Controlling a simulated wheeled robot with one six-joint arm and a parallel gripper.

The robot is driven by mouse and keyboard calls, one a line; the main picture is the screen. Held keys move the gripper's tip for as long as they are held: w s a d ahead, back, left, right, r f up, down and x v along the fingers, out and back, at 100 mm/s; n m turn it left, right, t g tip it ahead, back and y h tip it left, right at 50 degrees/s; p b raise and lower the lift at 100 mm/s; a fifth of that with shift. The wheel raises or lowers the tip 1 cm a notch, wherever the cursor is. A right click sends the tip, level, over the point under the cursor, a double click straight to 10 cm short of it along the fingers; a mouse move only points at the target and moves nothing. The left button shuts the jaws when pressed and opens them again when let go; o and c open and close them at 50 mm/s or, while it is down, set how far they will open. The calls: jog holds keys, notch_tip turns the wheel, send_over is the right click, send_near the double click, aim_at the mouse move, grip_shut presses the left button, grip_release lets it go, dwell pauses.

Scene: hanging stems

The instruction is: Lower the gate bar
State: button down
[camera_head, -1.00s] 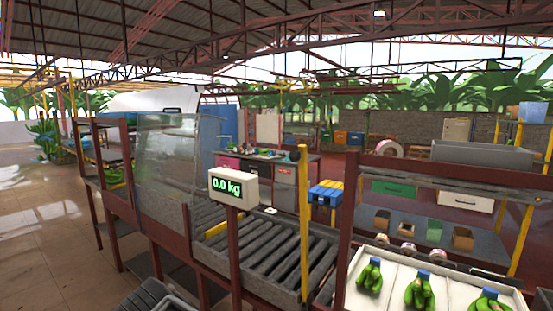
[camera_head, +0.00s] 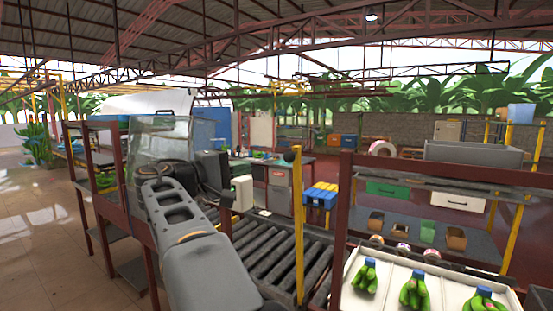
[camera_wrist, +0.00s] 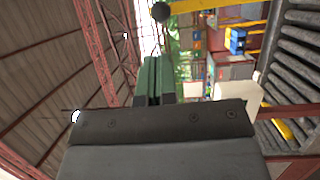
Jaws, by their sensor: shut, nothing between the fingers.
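The gate bar (camera_head: 298,230) is a yellow bar standing upright beside the roller conveyor, with a dark ball at its top. In the wrist view its ball end and part of the yellow bar (camera_wrist: 200,6) show at the top edge, in a turned picture. My gripper (camera_wrist: 153,66) shows green fingers pressed together with nothing between them. It is apart from the bar. In the head view my arm reaches up left of the bar, and the fingers cannot be made out there.
The roller conveyor (camera_head: 272,252) runs behind the bar. The scale display box (camera_head: 242,193) stands close beside my wrist, partly hidden. A clear panel (camera_head: 150,148) is behind my arm. A white tray of banana bunches (camera_head: 391,292) lies at the right. A blue-and-yellow crate stack (camera_head: 321,196) stands beyond.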

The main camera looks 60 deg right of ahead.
aim_at(284, 158)
jog(key=p+x, duration=0.2)
jog(key=x, duration=0.6)
jog(key=shift+s+d+r, duration=0.15)
jog(key=shift+d, duration=0.2)
jog(key=shift+p+x, duration=0.5)
jog(key=shift+x, duration=0.4)
